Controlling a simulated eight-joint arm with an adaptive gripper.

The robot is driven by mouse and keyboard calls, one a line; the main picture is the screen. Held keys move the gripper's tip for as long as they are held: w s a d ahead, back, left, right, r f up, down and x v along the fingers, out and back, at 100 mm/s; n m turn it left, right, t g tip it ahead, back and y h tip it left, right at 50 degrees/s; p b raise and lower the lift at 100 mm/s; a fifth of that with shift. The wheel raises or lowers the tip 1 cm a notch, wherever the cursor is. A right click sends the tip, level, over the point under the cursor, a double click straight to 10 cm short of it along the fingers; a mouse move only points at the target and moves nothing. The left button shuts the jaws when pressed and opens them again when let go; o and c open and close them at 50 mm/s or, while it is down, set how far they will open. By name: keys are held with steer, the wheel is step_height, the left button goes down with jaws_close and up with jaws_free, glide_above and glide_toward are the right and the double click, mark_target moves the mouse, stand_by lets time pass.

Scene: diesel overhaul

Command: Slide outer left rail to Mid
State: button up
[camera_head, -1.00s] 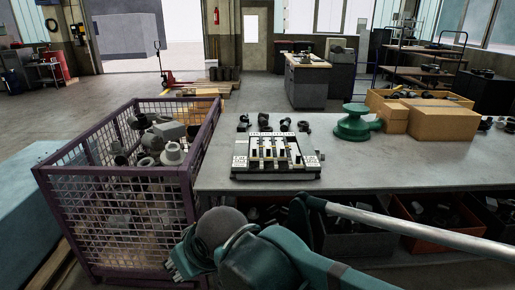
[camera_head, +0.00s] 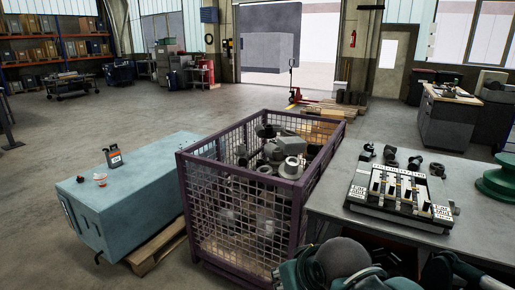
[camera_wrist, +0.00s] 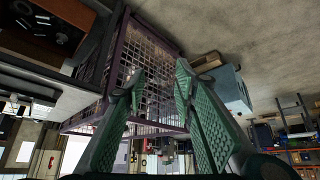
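The rail fixture (camera_head: 400,193) lies on the grey workbench at the right of the head view. It has a pale frame with patterned white corner plates and several parallel rails with dark and light parts. The outer left rail (camera_head: 376,183) is small here, and I cannot tell its slider's position. My gripper (camera_wrist: 161,78) shows in the wrist view as two green ribbed fingers, apart with nothing between them. It is away from the fixture, which I cannot make out in the wrist view; the purple mesh crate (camera_wrist: 150,45) is behind the fingers.
The purple mesh crate (camera_head: 182,188) with metal parts stands left of the workbench (camera_head: 330,200). A blue-grey box (camera_head: 140,185) is farther left. Several small dark parts (camera_head: 390,153) lie behind the fixture, and a green round part (camera_head: 497,182) is right of it. The floor at left is open.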

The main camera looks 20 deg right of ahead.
steer(key=shift+r, duration=0.1)
steer(key=w+d+r+m+g+h+p, duration=0.15)
steer(key=w+d+r+p, duration=0.35)
steer(key=w+d+r, duration=0.55)
steer(key=w+d+r+m+g+p, duration=0.1)
steer(key=w+d+r+m+p, duration=0.1)
steer(key=w+d, duration=0.5)
steer(key=w+d+r+m+g+p, duration=0.1)
steer(key=w+d+r+p, duration=0.2)
steer(key=w+d, duration=0.45)
steer(key=m+g+y+p, duration=0.2)
steer(key=m+g+p, duration=0.2)
steer(key=p, duration=0.5)
glide_above(377, 181)
steer(key=shift+h, duration=0.25)
steer(key=f, duration=1.1)
steer(key=shift+w+a+f, duration=0.2)
steer(key=shift+a+f, duration=0.2)
steer(key=shift+s+d+f+m, duration=0.1)
steer(key=shift+d+f+m, duration=0.2)
steer(key=shift+d, duration=0.2)
